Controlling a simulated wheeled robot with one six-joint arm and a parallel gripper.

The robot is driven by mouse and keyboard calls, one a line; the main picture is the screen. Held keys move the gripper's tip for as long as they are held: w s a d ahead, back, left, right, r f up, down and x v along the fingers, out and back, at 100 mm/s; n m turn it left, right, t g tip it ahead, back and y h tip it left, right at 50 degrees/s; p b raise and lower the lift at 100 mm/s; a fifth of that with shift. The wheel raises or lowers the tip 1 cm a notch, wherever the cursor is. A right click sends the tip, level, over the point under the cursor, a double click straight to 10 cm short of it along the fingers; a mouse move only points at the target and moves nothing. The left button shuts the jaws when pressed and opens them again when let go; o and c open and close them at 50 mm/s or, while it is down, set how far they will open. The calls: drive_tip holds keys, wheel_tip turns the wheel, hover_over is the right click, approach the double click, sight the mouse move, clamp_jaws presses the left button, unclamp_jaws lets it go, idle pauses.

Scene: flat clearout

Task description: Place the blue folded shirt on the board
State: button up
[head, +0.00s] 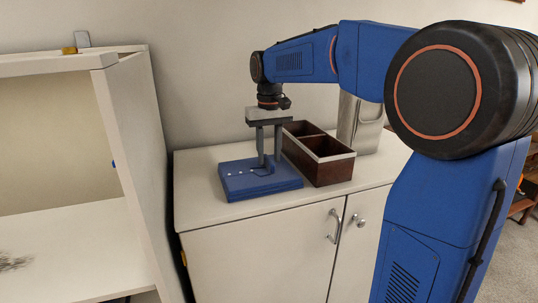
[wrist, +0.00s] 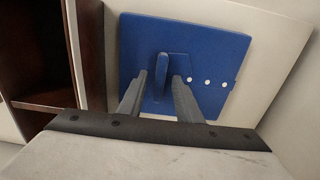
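The blue folded shirt (head: 262,184) lies flat on the white cabinet top, with a row of white buttons and a raised blue strip on its upper face. It also shows in the wrist view (wrist: 222,55). My gripper (head: 267,163) points down over the shirt, its fingertips close to the upper face. In the wrist view my gripper (wrist: 161,78) has its fingers apart, one on each side of the raised strip. I cannot tell whether the fingertips touch the cloth. I do not make out a board in either view.
A dark brown open box (head: 320,165) with compartments stands right beside the shirt. A pale upright container (head: 362,125) stands behind it. A white shelf unit (head: 130,140) rises at the left. The cabinet top (head: 205,208) is bare in front of the shirt.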

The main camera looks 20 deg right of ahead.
wheel_tip(320, 180, up, 12)
idle(0.5)
